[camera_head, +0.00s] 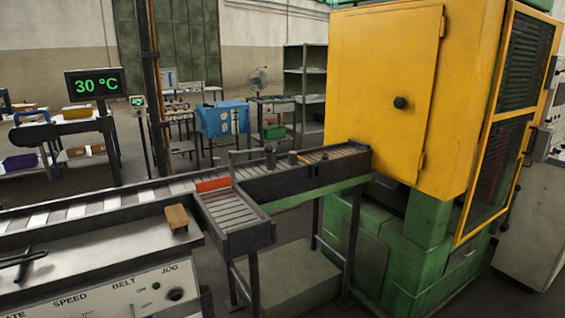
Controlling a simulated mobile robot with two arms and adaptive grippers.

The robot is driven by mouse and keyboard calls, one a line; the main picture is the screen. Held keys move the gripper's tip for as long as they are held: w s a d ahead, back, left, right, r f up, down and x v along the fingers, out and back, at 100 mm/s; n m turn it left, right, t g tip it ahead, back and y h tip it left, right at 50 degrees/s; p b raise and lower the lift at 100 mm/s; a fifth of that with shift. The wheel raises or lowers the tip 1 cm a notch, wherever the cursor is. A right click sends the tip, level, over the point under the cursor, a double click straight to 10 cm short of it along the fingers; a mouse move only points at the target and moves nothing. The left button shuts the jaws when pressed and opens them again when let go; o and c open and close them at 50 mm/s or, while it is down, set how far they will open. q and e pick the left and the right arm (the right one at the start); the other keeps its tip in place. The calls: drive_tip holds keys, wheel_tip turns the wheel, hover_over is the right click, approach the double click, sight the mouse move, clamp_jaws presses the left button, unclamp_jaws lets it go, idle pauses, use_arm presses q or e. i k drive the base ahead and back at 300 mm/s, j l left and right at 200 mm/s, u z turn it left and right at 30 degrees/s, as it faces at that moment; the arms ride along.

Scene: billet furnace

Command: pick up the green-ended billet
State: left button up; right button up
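I cannot make out a green-ended billet in the head view. A roller conveyor (105,205) runs from the left edge toward the yellow machine, with pale and dark bands across it; I cannot tell whether any band is a billet. A short roller side chute (228,207) branches toward me, with a red-orange piece (212,184) at its far end. A small tan-brown block (177,218) sits on the grey console top beside the chute; no green shows on it. Neither of my grippers is in view.
The console (110,295) with a knob and a dark T-shaped bar (22,262) fills the lower left. The yellow machine cabinet (385,95) on a green base blocks the right. A display (95,84) reads 30 °C. Shelves and a blue cabinet (222,118) stand behind.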

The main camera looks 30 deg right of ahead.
sight(271, 158)
drive_tip(key=z, duration=0.75)
